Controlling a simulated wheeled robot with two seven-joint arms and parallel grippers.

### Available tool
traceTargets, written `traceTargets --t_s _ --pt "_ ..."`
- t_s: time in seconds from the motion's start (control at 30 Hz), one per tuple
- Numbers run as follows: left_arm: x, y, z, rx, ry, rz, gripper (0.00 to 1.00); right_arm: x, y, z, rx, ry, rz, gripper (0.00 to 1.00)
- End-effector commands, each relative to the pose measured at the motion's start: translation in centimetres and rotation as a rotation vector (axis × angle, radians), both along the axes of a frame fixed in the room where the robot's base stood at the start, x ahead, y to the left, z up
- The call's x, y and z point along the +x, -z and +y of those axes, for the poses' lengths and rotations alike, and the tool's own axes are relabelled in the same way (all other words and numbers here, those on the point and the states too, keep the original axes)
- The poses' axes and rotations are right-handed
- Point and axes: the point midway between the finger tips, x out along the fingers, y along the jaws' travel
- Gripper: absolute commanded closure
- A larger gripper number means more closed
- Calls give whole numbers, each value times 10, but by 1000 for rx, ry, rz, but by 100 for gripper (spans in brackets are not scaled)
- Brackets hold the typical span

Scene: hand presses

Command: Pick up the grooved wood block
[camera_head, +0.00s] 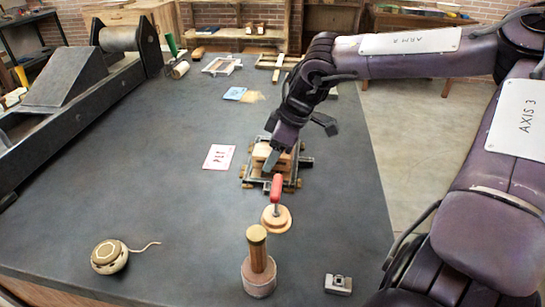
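A light-brown wood block (262,151), which looks like the grooved wood block, sits in a small dark-framed press (248,178) near the middle of the table. Grooves are too small to make out. My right gripper (277,158) reaches down over the block from the upper right, and a dark finger overlaps the block in the picture. Whether it touches the block, and how far apart the fingers are, I cannot tell. The gripper hides part of the block and press. My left gripper is not in view.
A red-handled stamp (277,190) stands just in front of the press. A brass-topped cylinder (257,250), a small metal piece (338,284) and a round corded object (110,256) are nearer. A red-bordered card (218,157) lies left. A large roller press (80,90) fills the far left.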

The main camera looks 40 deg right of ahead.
Motion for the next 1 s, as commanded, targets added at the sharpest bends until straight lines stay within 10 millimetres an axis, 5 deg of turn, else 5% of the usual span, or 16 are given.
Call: traceTargets --t_s 0.23,0.63,0.77,1.0 --pt "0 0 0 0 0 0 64 0 0 0 0 0 0 80" --pt "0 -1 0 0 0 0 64 1 -8 0 -4 -1 -3 80" --pt "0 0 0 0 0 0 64 1 -27 0 -3 -1 -6 80" --pt "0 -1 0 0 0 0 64 1 -92 -1 -5 1 -7 80"
